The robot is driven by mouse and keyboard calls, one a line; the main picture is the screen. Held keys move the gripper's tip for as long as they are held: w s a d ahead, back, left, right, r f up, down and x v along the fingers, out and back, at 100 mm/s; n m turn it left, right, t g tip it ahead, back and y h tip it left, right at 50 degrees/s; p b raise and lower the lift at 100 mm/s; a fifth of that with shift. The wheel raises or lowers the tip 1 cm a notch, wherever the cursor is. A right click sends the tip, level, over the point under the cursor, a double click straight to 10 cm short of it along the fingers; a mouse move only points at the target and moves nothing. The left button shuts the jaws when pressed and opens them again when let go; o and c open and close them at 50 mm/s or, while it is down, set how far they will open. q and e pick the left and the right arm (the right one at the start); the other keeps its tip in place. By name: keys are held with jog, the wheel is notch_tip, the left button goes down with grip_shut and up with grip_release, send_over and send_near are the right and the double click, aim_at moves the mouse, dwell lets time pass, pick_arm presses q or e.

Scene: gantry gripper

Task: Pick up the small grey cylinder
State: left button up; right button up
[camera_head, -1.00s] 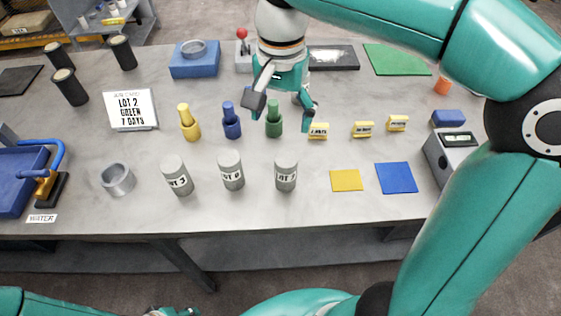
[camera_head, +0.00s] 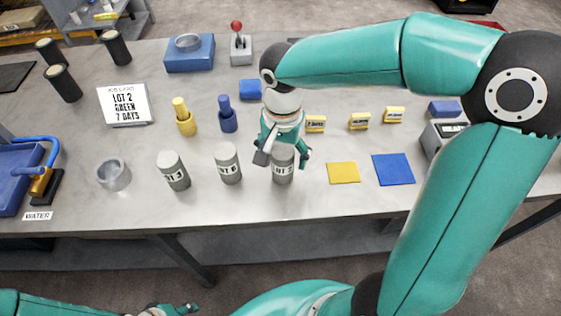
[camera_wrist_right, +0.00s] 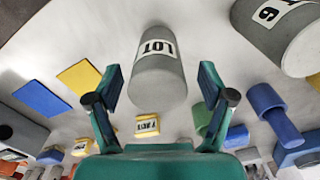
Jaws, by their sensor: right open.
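Three grey cylinders with white LOT labels stand upright in a row near the table's front: the left one (camera_head: 174,171), the middle one (camera_head: 228,164) and the right one (camera_head: 283,175). My right gripper (camera_head: 283,158) is open at the right cylinder, one finger showing on each side of it. In the right wrist view, that cylinder (camera_wrist_right: 158,75) shows between the open fingers (camera_wrist_right: 160,88), with a gap on both sides. The middle cylinder (camera_wrist_right: 285,35) is at the upper right there. My left gripper (camera_head: 172,309) shows only partly at the bottom edge.
Yellow (camera_head: 185,122) and blue (camera_head: 228,121) pegs stand behind the row. A green peg (camera_wrist_right: 201,116) shows partly behind a finger. Flat yellow (camera_head: 343,172) and blue (camera_head: 393,169) squares lie right. A grey ring (camera_head: 113,174) and lot card (camera_head: 124,104) are left.

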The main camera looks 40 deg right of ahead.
jog(key=shift+f, duration=0.65)
grip_shut()
jog(key=shift+r, duration=0.1)
